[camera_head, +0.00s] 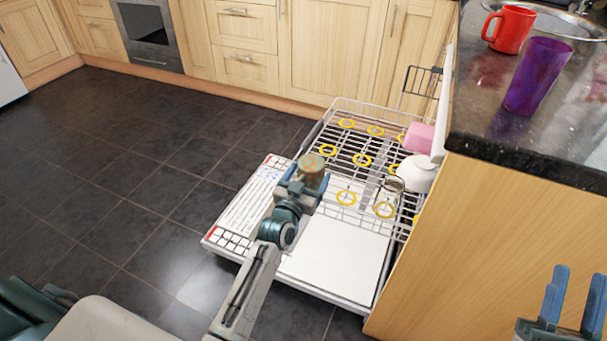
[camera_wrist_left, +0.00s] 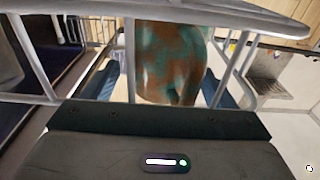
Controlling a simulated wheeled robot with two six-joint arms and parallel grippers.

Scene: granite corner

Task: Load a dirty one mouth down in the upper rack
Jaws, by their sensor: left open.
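A brown cup with teal blotches (camera_head: 312,172) is at the near left part of the pulled-out upper rack (camera_head: 345,107). Its tan round end faces up; I cannot tell for certain whether that is its base. My left gripper (camera_head: 303,188) is open, with its blue fingers around the cup. In the left wrist view the cup (camera_wrist_left: 170,62) shows between the two blue fingers, behind rack wires; contact is unclear. My right gripper (camera_head: 570,300) is open and empty at the bottom right. A red mug (camera_head: 510,28) and a purple cup (camera_head: 538,77) stand on the counter.
Yellow rings (camera_head: 346,197) mark several spots in the rack. A pink item (camera_head: 418,138), a white bowl (camera_head: 416,174) and a clear glass (camera_head: 393,184) are at its right. The open dishwasher door (camera_head: 335,255) lies below. The granite counter (camera_head: 480,110) and wood side panel bound the right.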

